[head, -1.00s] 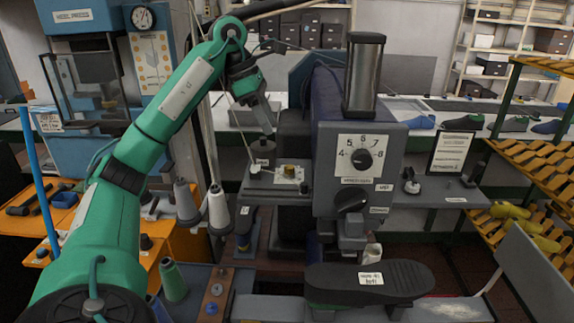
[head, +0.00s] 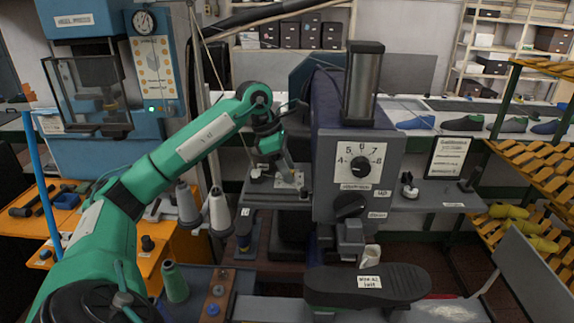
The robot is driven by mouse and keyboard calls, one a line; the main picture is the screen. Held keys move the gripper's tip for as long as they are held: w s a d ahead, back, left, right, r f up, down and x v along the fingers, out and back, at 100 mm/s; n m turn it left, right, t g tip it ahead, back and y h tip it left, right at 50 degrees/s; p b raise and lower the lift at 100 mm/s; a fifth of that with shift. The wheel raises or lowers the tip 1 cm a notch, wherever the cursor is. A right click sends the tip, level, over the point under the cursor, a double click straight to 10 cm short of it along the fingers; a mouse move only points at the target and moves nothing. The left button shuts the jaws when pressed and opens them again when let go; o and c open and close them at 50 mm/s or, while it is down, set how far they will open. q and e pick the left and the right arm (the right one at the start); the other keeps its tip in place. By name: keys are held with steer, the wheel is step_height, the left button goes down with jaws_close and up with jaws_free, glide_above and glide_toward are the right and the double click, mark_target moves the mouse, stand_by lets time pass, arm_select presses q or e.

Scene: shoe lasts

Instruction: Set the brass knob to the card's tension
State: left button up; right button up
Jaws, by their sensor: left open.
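The small white plate (head: 297,181) of the brass knob lies on the machine's left shelf. The knob itself is not clearly visible behind my gripper's fingers. My left gripper (head: 288,178) is open and points down over that plate; I cannot tell whether it touches the knob. A black-framed card (head: 448,157) stands on the right side of the machine, its print too small to read. My right gripper is out of view.
A black shoe sole (head: 340,285) with a label lies below. Thread cones (head: 219,208) stand below left of the gripper.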

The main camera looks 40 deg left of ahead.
arm_select(q)
jaws_close()
stand_by(0.4)
steer(key=m+g, duration=0.1)
steer(key=m, duration=0.3)
steer(key=shift+w+h, duration=0.15)
steer(key=shift+h, duration=0.25)
steer(key=m+g, duration=0.2)
steer(key=m, duration=0.2)
steer(key=shift+w+a, duration=0.1)
steer(key=shift+m+g, duration=0.6)
steer(key=shift+m, duration=1.2)
steer(key=shift+w, duration=0.1)
